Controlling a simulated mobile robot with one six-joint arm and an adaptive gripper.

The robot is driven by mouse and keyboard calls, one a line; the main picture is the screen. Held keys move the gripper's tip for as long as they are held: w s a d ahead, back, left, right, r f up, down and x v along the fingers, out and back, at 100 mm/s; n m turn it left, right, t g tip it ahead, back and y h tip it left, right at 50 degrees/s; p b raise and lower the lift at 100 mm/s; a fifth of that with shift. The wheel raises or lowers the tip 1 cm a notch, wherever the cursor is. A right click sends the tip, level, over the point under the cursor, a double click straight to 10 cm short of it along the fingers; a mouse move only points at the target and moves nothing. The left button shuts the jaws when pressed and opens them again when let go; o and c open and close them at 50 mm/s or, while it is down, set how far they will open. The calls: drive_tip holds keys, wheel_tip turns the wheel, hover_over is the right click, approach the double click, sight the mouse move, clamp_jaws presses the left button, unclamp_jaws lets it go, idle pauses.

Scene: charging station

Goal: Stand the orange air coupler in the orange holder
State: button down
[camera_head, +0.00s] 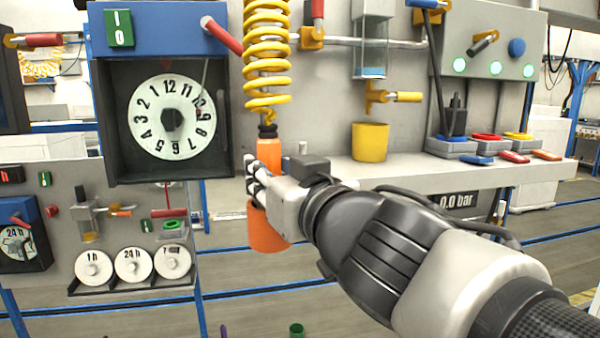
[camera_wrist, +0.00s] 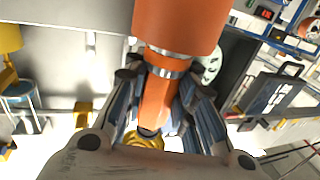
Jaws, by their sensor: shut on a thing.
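The orange air coupler (camera_head: 268,148) hangs upright at the lower end of a yellow coiled hose (camera_head: 267,60). My gripper (camera_head: 255,182) is shut around the coupler from the right and hides its middle. The wrist view shows the coupler's narrow orange part (camera_wrist: 157,102) between my fingers (camera_wrist: 165,105), with metal rings on it. A wider orange cylinder (camera_head: 268,230) is in line below my gripper; it also shows in the wrist view (camera_wrist: 182,22). I cannot tell whether it is the coupler's lower body or the orange holder. I can make out no other orange holder.
A grey shelf (camera_head: 325,172) lies behind and to the right, bearing a yellow cup (camera_head: 370,142) and coloured switches (camera_head: 487,140). A dial timer box (camera_head: 165,170) stands close at the left.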

drive_tip(key=shift+w+f+b, duration=0.1)
drive_tip(key=shift+f+b, duration=0.9)
drive_tip(key=shift+f, duration=0.25)
drive_tip(key=shift+f, duration=0.25)
drive_tip(key=c, duration=1.5)
unclamp_jaws()
drive_tip(key=shift+f, duration=0.1)
drive_tip(key=shift+o, duration=1.3)
drive_tip(key=shift+d, duration=0.15)
drive_tip(key=v, duration=1.2)
drive_tip(key=shift+r, duration=0.4)
